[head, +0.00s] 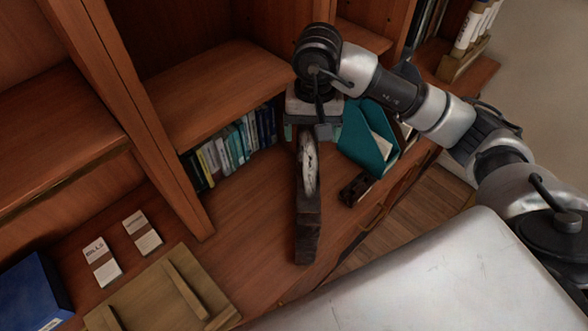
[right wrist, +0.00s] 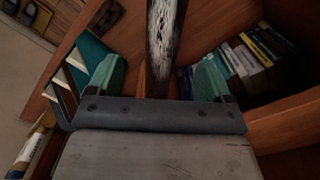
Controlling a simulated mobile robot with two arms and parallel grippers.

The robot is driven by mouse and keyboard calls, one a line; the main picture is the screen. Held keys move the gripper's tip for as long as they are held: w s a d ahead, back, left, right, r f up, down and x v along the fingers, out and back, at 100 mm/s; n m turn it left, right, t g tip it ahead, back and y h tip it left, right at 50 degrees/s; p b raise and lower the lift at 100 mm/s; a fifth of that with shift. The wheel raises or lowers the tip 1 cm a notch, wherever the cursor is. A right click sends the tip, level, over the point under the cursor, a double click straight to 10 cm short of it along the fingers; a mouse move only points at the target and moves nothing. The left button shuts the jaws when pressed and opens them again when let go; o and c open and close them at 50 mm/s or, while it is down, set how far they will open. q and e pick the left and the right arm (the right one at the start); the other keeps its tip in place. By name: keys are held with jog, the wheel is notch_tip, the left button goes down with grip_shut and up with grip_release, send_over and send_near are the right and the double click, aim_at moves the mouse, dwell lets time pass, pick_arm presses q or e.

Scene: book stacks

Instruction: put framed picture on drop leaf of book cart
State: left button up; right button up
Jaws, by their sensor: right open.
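A narrow dark wooden piece with a mottled pale face (head: 309,165) stands on the shelf surface. It looks like the framed picture seen nearly edge-on. It also shows in the right wrist view (right wrist: 163,40), in the gap between the fingers. My right gripper (head: 313,133) is open at its far upper end, pointing down, with one finger on each side. The wrist view shows both fingers (right wrist: 160,75) apart from it. My left gripper is not in view. I cannot make out the book cart or its drop leaf.
A teal file holder (head: 363,143) stands close right of the gripper, and a small dark object (head: 356,189) lies nearby. A row of books (head: 232,148) fills the bay behind. Labelled cards (head: 102,262), a blue box (head: 30,293) and a tan wooden board (head: 200,278) lie at left.

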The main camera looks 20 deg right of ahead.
aim_at(308, 160)
jog(key=shift+w+d, duration=0.1)
jog(key=shift+w, duration=0.1)
jog(key=shift+s+f, duration=0.1)
jog(key=shift+f, duration=0.05)
jog(key=f, duration=0.1)
jog(key=f+p, duration=0.1)
jog(key=f, duration=0.2)
jog(key=shift+s+f, duration=0.2)
jog(key=shift+s, duration=0.15)
jog(key=shift+f+p, duration=0.25)
jog(key=shift+p, duration=0.1)
jog(key=f+p, duration=0.1)
jog(key=a+f+p, duration=0.1)
jog(key=shift+s+a+f, duration=0.1)
jog(key=shift+s+f, duration=0.05)
jog(key=shift+f, duration=0.2)
notch_tip(308, 160, down, 2)
jog(key=shift+p, duration=0.4)
jog(key=shift+f, duration=0.25)
jog(key=c, duration=0.7)
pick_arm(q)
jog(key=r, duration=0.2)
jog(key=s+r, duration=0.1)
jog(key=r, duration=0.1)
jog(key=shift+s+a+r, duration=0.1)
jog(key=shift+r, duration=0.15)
pick_arm(e)
jog(key=shift+r, duration=0.1)
grip_shut()
